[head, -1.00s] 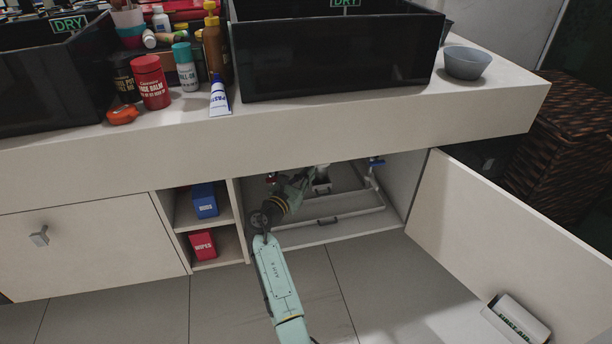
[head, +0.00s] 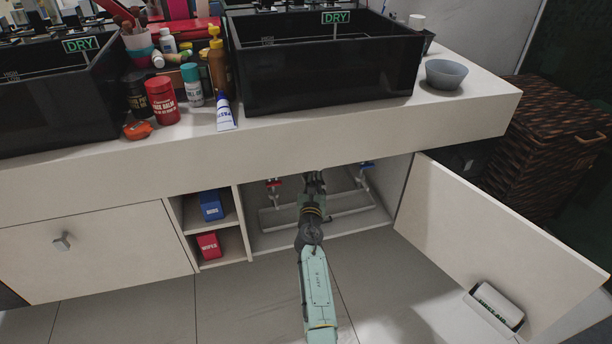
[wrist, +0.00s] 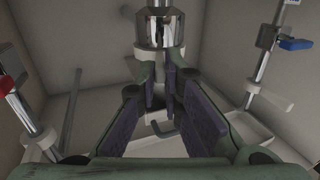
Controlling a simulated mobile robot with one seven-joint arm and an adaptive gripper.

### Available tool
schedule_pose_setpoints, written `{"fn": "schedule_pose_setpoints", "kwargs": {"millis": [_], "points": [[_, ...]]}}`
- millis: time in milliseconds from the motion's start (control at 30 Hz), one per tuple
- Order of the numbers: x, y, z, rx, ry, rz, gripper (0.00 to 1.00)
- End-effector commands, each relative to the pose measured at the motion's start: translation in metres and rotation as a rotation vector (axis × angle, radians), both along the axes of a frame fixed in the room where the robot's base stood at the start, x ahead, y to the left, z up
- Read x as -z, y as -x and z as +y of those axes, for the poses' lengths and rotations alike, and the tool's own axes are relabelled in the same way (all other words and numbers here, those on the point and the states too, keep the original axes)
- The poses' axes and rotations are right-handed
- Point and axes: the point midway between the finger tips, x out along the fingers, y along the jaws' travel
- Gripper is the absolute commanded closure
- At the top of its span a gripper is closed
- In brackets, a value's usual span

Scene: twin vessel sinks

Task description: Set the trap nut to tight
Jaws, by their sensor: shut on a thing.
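The trap nut (wrist: 160,30) is a chrome collar on the drain pipe under the counter, at the top middle of the wrist view. In the head view my gripper (head: 314,180) is inside the open cabinet, and the nut is hidden by the counter edge and my arm.
A red-handled valve (wrist: 8,82) stands left and a blue-handled valve (wrist: 295,44) right in the cabinet. A pale tray (head: 345,225) lies on its floor. The open door (head: 490,215) bounds the right side, shelves with a blue box (head: 211,206) the left.

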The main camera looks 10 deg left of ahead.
Motion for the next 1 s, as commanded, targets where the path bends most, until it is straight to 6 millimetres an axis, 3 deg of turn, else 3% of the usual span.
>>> {"fn": "schedule_pose_setpoints", "kwargs": {"millis": [233, 1000], "points": [[-0.002, -0.004, -0.013, -0.104, 0.003, -0.001, 1.0], [-0.001, -0.012, -0.029, -0.357, 0.002, -0.002, 1.0]]}}
